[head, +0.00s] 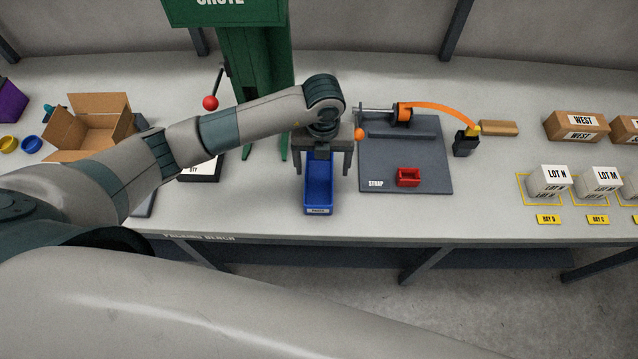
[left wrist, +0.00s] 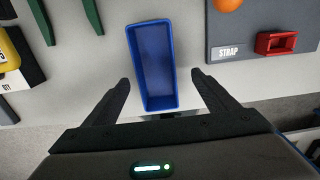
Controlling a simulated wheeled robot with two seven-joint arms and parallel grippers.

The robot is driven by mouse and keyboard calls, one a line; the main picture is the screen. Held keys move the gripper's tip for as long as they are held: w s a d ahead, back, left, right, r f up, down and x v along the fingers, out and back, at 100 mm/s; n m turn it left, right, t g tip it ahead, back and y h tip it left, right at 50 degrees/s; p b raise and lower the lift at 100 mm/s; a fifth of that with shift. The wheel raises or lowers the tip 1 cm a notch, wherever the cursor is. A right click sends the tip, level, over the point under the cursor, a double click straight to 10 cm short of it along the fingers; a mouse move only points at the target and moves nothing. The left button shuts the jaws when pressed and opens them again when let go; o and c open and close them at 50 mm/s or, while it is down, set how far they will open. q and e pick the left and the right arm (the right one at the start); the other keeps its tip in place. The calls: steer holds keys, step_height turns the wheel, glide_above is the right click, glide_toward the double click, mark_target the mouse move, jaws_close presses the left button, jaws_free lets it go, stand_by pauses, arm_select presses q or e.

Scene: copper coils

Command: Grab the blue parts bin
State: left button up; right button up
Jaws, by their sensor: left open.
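The blue parts bin (head: 319,187) is an empty, open-topped box with a white label on its front, standing on the bench near the front edge. It also shows in the left wrist view (left wrist: 155,65). My left gripper (head: 322,165) is open above the bin, its two fingers spread to either side of it. In the left wrist view the fingers (left wrist: 161,82) flank the near end of the bin, with a gap on each side. Whether the fingertips are down at bin height is hard to tell. My right gripper is not in view.
A dark strap mat (head: 435,160) with a small red bin (head: 408,177) and an orange strap roll (head: 403,113) lies to the right. A green chute stand (head: 255,75) rises behind. A cardboard box (head: 92,127) is at left. Lot boxes (head: 549,182) stand at right.

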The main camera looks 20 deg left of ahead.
mark_target(319, 186)
arm_select(q)
step_height(319, 186, down, 3)
steer(key=shift+r+b, duration=0.1)
steer(key=shift+b, duration=0.45)
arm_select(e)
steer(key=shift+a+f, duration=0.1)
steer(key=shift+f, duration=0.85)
arm_select(q)
steer(key=f+b, duration=0.1)
steer(key=f, duration=0.1)
steer(key=f+b, duration=0.1)
steer(key=shift+a+f, duration=0.4)
steer(key=shift+f+b, duration=0.7)
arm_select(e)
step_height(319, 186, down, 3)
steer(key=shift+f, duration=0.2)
arm_select(q)
steer(key=c, duration=1.2)
